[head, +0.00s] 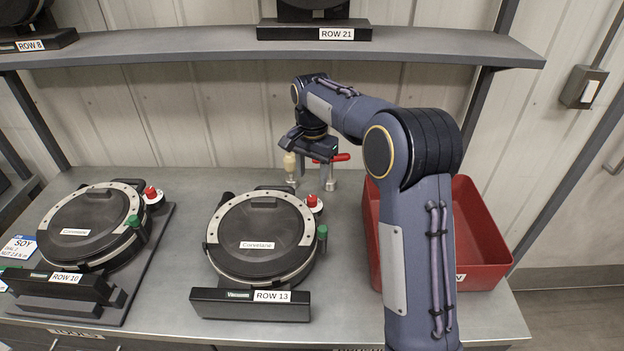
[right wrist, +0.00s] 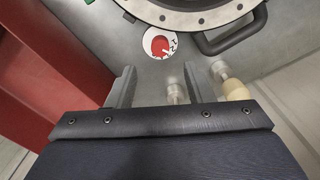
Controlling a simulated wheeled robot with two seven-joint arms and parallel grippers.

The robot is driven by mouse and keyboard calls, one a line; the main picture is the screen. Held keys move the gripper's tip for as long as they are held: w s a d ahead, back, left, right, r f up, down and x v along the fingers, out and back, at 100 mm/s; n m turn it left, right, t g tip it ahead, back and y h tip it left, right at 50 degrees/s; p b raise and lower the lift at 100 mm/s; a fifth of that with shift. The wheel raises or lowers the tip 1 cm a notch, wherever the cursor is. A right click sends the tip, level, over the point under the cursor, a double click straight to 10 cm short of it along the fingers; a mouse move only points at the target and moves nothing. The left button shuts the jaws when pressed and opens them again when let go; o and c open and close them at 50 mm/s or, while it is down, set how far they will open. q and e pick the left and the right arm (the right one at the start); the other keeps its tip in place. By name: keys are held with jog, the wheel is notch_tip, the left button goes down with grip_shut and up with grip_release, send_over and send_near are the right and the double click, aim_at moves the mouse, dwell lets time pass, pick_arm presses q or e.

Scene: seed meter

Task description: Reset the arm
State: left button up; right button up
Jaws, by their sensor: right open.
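My right gripper (head: 311,160) is open near the back of the bench, behind the ROW 13 seed meter. In the right wrist view its two fingers (right wrist: 158,80) stand apart, with a metal-tipped tool (right wrist: 175,90) showing near the right finger. A pale-handled tool (head: 290,166) stands beside the gripper; it also shows right of the fingers in the right wrist view (right wrist: 235,88). A red-handled tool (head: 340,158) is partly hidden by the gripper. I cannot tell whether the fingers touch either tool. My left gripper is not in view.
The ROW 13 seed meter (head: 262,240) and ROW 10 seed meter (head: 82,230) sit on the grey bench (head: 190,190). Each has a red knob and a green knob. A red bin (head: 485,235) stands at the right, behind my right arm. A shelf (head: 200,44) crosses above.

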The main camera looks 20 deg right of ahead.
dwell(0.4)
jog(key=s+r+n+t+y, duration=0.2)
jog(key=s+r, duration=0.1)
jog(key=s, duration=0.6)
jog(key=s+r+n+t+y, duration=0.1)
jog(key=s+r+n, duration=0.25)
jog(key=s, duration=0.55)
jog(key=s+a+f+n+t, duration=0.1)
jog(key=s+a+f+n, duration=0.1)
jog(key=s, duration=0.5)
jog(key=s+a+f+n+t, duration=0.1)
jog(key=s+a+f+n, duration=0.1)
jog(key=s, duration=0.6)
jog(key=a+f, duration=0.1)
jog(key=a, duration=0.1)
jog(key=shift+s+a+f+t+y, duration=0.15)
jog(key=shift+a+t+y, duration=0.25)
jog(key=shift+c, duration=0.5)
